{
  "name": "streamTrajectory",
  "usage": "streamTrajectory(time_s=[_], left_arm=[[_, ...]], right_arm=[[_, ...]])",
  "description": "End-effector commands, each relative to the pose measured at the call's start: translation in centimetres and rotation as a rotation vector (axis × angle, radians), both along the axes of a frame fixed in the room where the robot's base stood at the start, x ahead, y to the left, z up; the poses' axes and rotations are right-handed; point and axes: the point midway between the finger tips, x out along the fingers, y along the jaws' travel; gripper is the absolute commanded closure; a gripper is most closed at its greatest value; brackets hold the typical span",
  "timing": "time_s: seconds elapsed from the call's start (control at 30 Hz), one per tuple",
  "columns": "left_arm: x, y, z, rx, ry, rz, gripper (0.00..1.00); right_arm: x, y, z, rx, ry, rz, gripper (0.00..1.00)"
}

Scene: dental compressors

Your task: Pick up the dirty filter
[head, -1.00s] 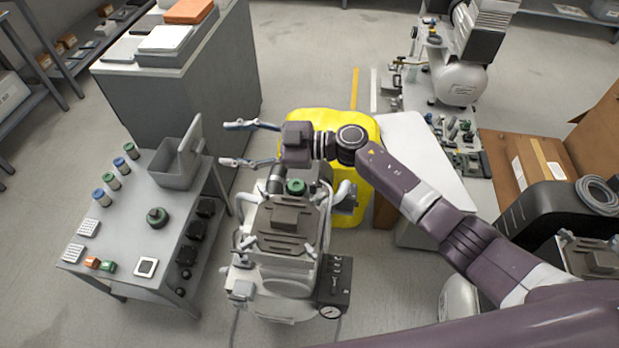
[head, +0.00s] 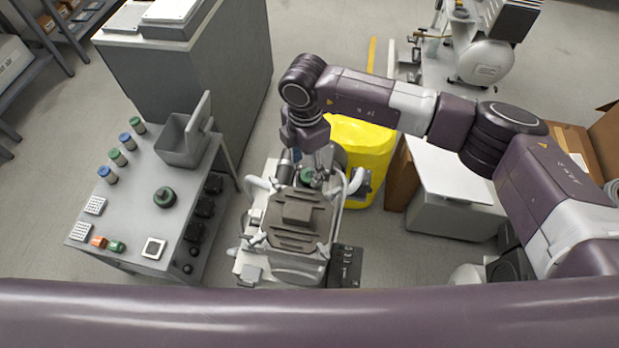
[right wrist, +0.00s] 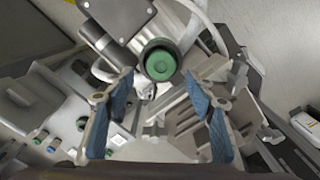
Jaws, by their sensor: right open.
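The frames do not show for sure whether this is the dirty filter. My right gripper (head: 318,170) points down close over the cap, partly covering it. In the right wrist view its blue-padded fingers (right wrist: 158,84) are spread, with the cap beyond and between their tips, and nothing is held. My left gripper is not in view.
The grey table (head: 138,215) at left holds a dark green-topped part (head: 165,197), several blue and green canisters (head: 117,157) and a grey bin (head: 184,138). A yellow bin (head: 362,145) stands behind the compressor. Pipes flank the cap.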

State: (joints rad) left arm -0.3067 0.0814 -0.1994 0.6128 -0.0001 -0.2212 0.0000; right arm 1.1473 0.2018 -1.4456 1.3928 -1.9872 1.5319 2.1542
Motion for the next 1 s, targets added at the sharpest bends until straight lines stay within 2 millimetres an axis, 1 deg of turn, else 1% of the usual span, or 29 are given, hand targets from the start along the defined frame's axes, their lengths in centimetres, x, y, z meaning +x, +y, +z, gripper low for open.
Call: streamTrajectory(time_s=[0.07, 0.1, 0.2, 0.3, 0.5, 0.9, 1.0], left_arm=[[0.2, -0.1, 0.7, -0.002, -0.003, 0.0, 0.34], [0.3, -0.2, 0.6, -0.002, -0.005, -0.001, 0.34], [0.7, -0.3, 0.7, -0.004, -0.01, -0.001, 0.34], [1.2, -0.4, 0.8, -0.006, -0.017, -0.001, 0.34], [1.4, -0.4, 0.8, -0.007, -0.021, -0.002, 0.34], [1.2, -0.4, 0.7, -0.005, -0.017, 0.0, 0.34], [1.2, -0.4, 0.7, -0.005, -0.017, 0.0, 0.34]], right_arm=[[-0.1, -0.3, -1.1, -0.002, 0.005, -0.003, 0.5], [-0.1, -0.2, -1.8, -0.001, 0.004, -0.002, 0.5], [0.0, -0.2, -2.9, 0.001, 0.003, -0.001, 0.5], [0.0, -0.2, -3.3, 0.001, 0.002, -0.001, 0.5], [0.0, -0.2, -3.3, 0.001, 0.002, -0.001, 0.51], [0.0, -0.2, -3.3, 0.002, 0.001, -0.001, 0.94], [0.0, -0.2, -3.3, 0.002, 0.001, -0.001, 0.94]])
